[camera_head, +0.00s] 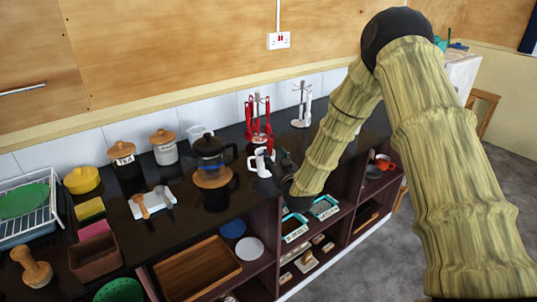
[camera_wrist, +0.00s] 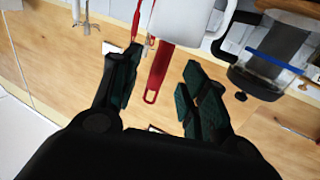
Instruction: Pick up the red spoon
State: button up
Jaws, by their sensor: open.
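A red handle with a hole in its end (camera_wrist: 157,72), which looks like the red spoon's, shows in the wrist view between my gripper's fingers (camera_wrist: 163,60). The fingers are apart, one on each side of it, and I see no contact. Its other end is hidden at a white mug (camera_wrist: 190,18); I cannot tell whether it stands in the mug or behind it. In the head view my gripper (camera_head: 283,163) is just right of the white mug (camera_head: 259,163) on the black counter. Several red utensils (camera_head: 258,122) hang on a stand behind; which is a spoon is unclear.
A coffee press (camera_head: 211,155) stands left of the mug, also close by in the wrist view (camera_wrist: 268,65).

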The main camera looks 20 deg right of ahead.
aim_at(271, 149)
jog(key=shift+w, duration=0.5)
jog(key=shift+w+r+p, duration=0.1)
jog(key=shift+w+p, duration=0.15)
jog(key=shift+p, duration=0.1)
jog(key=w+p, duration=0.1)
jog(key=w, duration=0.1)
jog(key=w+p, duration=0.1)
jog(key=shift+w+a+r, duration=0.1)
jog(key=shift+w+r, duration=0.1)
jog(key=shift+w, duration=0.15)
jog(key=shift+w+f, duration=0.15)
jog(key=shift+w, duration=0.3)
grip_shut()
